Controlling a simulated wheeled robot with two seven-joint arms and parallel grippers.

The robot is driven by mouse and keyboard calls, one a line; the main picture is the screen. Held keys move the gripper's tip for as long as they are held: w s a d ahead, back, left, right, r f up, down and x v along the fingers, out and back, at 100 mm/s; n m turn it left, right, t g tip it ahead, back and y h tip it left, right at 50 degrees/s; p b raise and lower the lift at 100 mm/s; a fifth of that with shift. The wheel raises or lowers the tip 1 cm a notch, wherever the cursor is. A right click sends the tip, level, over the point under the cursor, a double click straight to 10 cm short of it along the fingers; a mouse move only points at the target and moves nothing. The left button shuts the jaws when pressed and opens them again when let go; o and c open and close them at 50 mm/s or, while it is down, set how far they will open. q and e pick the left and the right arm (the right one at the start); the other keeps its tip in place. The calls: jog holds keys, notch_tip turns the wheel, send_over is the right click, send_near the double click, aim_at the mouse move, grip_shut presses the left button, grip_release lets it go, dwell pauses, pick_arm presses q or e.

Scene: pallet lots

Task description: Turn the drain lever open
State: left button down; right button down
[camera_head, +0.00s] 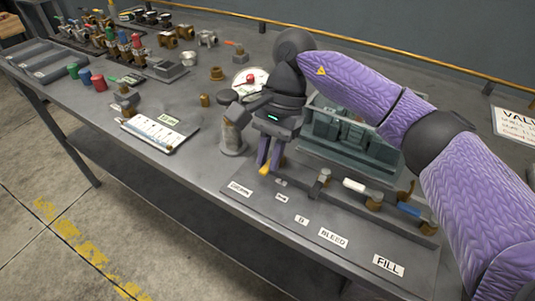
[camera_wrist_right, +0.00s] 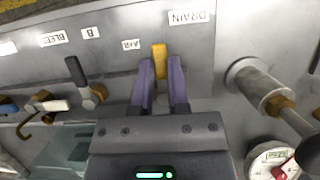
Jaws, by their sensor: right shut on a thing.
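The yellow drain lever (camera_head: 265,170) is at the left end of the valve row, beside the DRAIN label (camera_head: 240,189). In the right wrist view the yellow lever (camera_wrist_right: 159,58) sits between my fingers, with the DRAIN label (camera_wrist_right: 188,17) to its upper right. My right gripper (camera_head: 269,158) reaches down over the row and is shut on this lever. The right gripper (camera_wrist_right: 162,76) also shows in the wrist view, its purple fingers on both sides of the lever. The lever's base and valve body are hidden by the gripper. My left gripper is out of view.
Other levers stand to the right: a dark one (camera_wrist_right: 76,70), a white one (camera_head: 354,186) and a blue one (camera_head: 409,209). A grey cylinder with a brass collar (camera_head: 232,138) stands close left of my gripper. A teal tank (camera_head: 345,135) is behind. A gauge (camera_head: 250,80) lies farther back.

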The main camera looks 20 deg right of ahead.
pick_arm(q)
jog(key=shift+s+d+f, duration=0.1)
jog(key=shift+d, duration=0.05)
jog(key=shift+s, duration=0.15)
pick_arm(e)
jog(key=c, duration=0.6)
grip_release()
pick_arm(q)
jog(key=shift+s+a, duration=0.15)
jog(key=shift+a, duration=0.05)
pick_arm(e)
jog(key=shift+r, duration=0.1)
